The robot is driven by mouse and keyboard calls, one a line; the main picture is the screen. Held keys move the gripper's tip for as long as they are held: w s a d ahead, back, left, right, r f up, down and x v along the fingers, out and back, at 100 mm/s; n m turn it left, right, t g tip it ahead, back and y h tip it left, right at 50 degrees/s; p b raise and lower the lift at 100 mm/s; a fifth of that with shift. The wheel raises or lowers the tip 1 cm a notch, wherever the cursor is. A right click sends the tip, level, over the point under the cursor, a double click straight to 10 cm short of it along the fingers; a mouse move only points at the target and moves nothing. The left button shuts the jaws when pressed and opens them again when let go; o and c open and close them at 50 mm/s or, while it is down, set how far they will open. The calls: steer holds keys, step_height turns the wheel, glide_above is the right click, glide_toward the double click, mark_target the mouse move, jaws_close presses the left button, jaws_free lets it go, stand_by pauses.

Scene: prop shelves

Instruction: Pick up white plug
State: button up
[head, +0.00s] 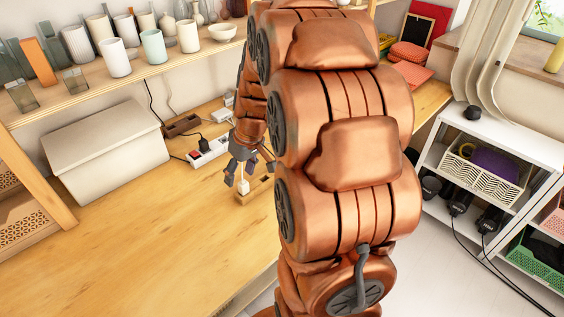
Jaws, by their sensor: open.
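A small white plug (243,187) shows at the wooden block (256,192) on the desk, just below my gripper. My gripper (244,181) points down with its dark fingers apart, close over the plug. One finger is on each side of the plug in the picture. I cannot tell whether they touch it. My copper arm hides what lies to the right of the block.
A white power strip (210,152) with a black plug lies behind my gripper. A shelf (130,70) with several cups overhangs the rear. The desk's front left (130,255) is clear.

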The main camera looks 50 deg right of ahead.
steer(key=w+d+f+t+h, duration=0.1)
steer(key=w+d+f, duration=0.15)
steer(key=d, duration=0.85)
steer(key=w+d+f+t+h, duration=0.1)
steer(key=d+f, duration=0.3)
steer(key=d, duration=0.7)
steer(key=shift+m, duration=0.3)
steer(key=shift+a+p+x, duration=0.2)
steer(key=shift+p+x, duration=1.6)
steer(key=shift+x, duration=1.95)
steer(key=shift+s, duration=0.1)
jaws_close()
